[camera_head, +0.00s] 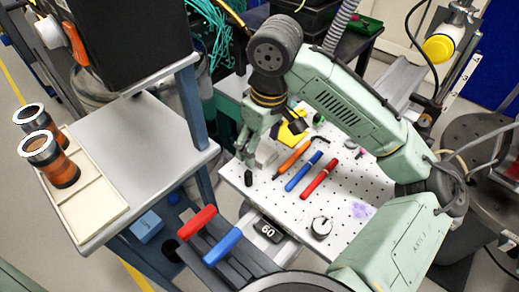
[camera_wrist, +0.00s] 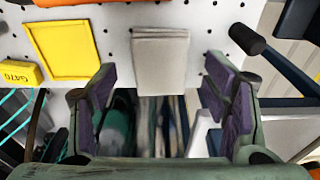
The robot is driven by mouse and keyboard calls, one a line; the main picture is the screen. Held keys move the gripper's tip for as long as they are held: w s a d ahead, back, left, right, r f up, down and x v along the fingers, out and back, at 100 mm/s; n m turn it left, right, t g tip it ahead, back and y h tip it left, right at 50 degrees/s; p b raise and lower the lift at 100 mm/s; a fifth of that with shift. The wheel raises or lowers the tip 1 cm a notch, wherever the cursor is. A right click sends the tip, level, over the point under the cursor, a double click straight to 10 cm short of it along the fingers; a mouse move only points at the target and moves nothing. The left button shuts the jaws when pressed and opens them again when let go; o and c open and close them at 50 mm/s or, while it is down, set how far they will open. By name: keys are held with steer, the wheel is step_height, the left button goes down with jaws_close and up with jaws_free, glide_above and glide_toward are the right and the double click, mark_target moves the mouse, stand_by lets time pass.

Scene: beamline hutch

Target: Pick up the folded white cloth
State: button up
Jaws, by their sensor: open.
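The folded white cloth (camera_wrist: 160,62) lies flat near the edge of a white perforated board (camera_wrist: 205,22), showing pale grey with stacked folds at its far edge. In the head view the cloth (camera_head: 267,156) is a small pale patch, partly hidden by my gripper (camera_head: 258,152). In the wrist view my gripper (camera_wrist: 160,85) is open, with one purple-padded finger to each side of the cloth's near end. Nothing is held between the fingers. I cannot tell how high the fingers are above the board.
A yellow square (camera_wrist: 73,50) and a yellow G470 block (camera_wrist: 20,74) lie left of the cloth. A dark-headed tool (camera_wrist: 247,39) is to the right. A grey table (camera_head: 150,135) stands at left.

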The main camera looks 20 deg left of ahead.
mark_target(260, 150)
steer(key=shift+a+f, duration=0.1)
steer(key=shift+f, duration=0.5)
steer(key=shift+c, duration=0.5)
steer(key=c, duration=0.9)
steer(key=shift+r, duration=0.1)
step_height(260, 150, up, 10)
steer(key=shift+f, duration=0.1)
